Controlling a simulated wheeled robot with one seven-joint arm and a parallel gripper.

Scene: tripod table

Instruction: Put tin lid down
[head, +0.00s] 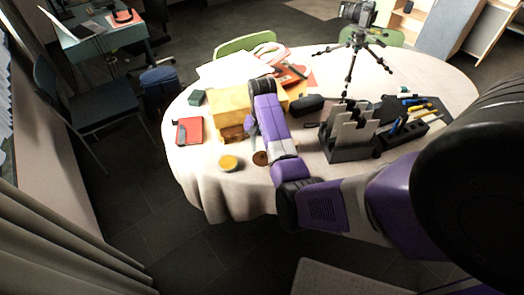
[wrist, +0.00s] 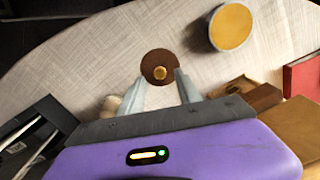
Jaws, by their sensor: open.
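A dark brown round lid with a small gold knob (wrist: 160,64) lies flat on the pale tablecloth in the wrist view; I take it for the tin lid. In the head view the lid (head: 261,158) shows near the table's front edge, beside my arm. My gripper (wrist: 160,77) is open, its two fingertips apart on either side of the lid's near edge. I cannot tell whether they touch it. A round tin with a yellow top (wrist: 231,27) stands a little apart from the lid; it also shows in the head view (head: 229,162).
A yellow-tan box (head: 231,101) and a red book-like item (head: 190,131) lie nearby. A dark slotted stand (head: 350,145) and a tripod with a camera (head: 352,50) stand to the right. Bare cloth (wrist: 85,60) shows left of the lid in the wrist view.

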